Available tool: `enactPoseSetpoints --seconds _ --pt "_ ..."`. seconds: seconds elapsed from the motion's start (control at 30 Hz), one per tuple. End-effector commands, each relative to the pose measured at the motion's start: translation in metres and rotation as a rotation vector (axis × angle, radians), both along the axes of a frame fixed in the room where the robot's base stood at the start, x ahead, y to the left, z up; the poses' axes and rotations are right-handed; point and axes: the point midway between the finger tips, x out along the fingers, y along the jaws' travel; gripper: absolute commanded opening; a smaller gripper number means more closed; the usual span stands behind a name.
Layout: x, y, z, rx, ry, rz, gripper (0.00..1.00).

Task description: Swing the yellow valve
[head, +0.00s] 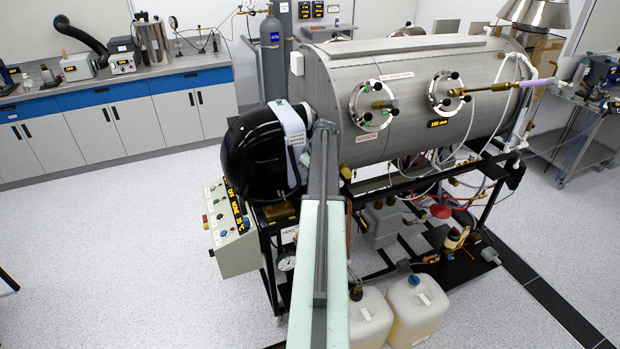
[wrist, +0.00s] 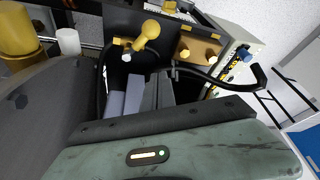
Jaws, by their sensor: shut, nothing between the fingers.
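A yellow valve handle (wrist: 149,32) with a rounded knob shows at the top middle of the wrist view, mounted by a dark panel with a yellow fitting beside it. My gripper (wrist: 148,76) is just below it in that view, shut and empty. A gap seems to lie between the fingers and the handle, but I cannot tell its depth. In the head view my arm reaches up from the bottom middle to the near end of the steel chamber (head: 440,75). My fingers are not clear there, and I cannot make out this valve handle for sure.
A black dome (head: 255,150) closes the chamber's left end, with a control box (head: 232,232) below it. Two jugs (head: 416,308) stand on the floor by the frame. In the wrist view a large yellow part (wrist: 15,30) is at left and a black curved bar (wrist: 258,78) at right.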

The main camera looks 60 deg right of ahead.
Motion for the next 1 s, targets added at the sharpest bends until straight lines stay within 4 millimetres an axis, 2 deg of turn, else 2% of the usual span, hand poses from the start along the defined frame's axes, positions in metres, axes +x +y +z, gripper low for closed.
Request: enactPoseSetpoints --seconds 0.03,0.27,0.4,0.5,0.77,0.8,1.0 --pt "0.005 -0.001 -0.022 0.000 0.000 0.000 0.00" --pt "0.022 -0.004 -0.070 0.000 0.000 0.001 0.00" --pt "-0.007 0.002 -0.065 0.000 0.000 -0.003 0.00" --pt "-0.016 0.004 -0.065 0.000 0.000 -0.001 0.00" --pt "-0.018 0.003 -0.065 0.000 0.000 -0.001 0.00" --pt "-0.016 -0.011 -0.065 0.001 0.000 -0.002 0.00" --pt "-0.013 0.006 -0.065 0.000 0.000 0.030 0.00"
